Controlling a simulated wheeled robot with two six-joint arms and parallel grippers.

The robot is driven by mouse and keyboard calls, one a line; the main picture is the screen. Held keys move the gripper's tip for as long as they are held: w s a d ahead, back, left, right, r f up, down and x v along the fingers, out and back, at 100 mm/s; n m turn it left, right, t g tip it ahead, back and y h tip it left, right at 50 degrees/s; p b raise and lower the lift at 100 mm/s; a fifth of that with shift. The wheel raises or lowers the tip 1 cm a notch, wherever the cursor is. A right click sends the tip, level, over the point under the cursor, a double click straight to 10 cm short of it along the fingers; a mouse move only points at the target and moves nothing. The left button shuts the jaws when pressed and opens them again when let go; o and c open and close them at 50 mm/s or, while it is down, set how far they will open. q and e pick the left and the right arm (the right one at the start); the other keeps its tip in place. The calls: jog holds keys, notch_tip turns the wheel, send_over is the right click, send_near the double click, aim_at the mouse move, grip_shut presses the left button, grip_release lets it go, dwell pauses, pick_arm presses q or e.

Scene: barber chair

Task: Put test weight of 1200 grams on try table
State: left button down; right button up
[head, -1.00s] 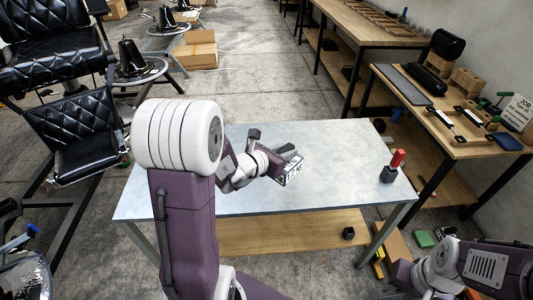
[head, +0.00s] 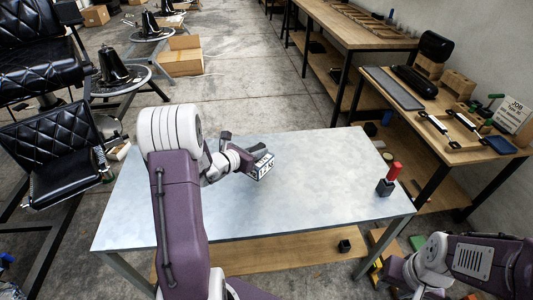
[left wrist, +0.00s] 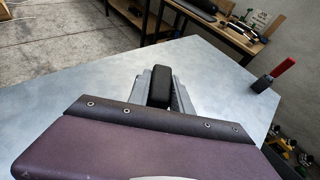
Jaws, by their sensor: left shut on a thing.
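The pale blue-grey table (head: 290,205) stands in front of me, likely the try table. My left gripper (head: 253,158) is above its far-middle part, shut on a weight (head: 262,167) with a white face and dark print, too small to read surely. In the left wrist view a dark block (left wrist: 159,88), the held weight, sits between the grey fingers of the gripper (left wrist: 160,95). Its underside is hidden, so I cannot tell whether it touches the table. My right gripper (head: 392,275) is low at the lower right, by the table's corner; its fingers are unclear.
A wooden workbench (head: 450,140) with tools is at the right. Black barber chairs (head: 50,150) are at the left. The table's middle and front are clear.

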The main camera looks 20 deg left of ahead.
pick_arm(q)
jog(key=shift+w+a+f, duration=0.25)
jog(key=shift+w+a, duration=0.05)
jog(key=shift+a, duration=0.2)
jog(key=shift+w+a+f, duration=0.25)
jog(key=shift+w+a, duration=0.05)
jog(key=shift+a, duration=0.2)
notch_tip(320, 180, down, 4)
jog(key=shift+f+b, duration=0.1)
jog(key=shift+b, duration=0.35)
jog(key=c, duration=1.2)
grip_release()
jog(key=shift+s+d, duration=0.1)
jog(key=shift+s, duration=0.05)
jog(key=shift+o, duration=0.2)
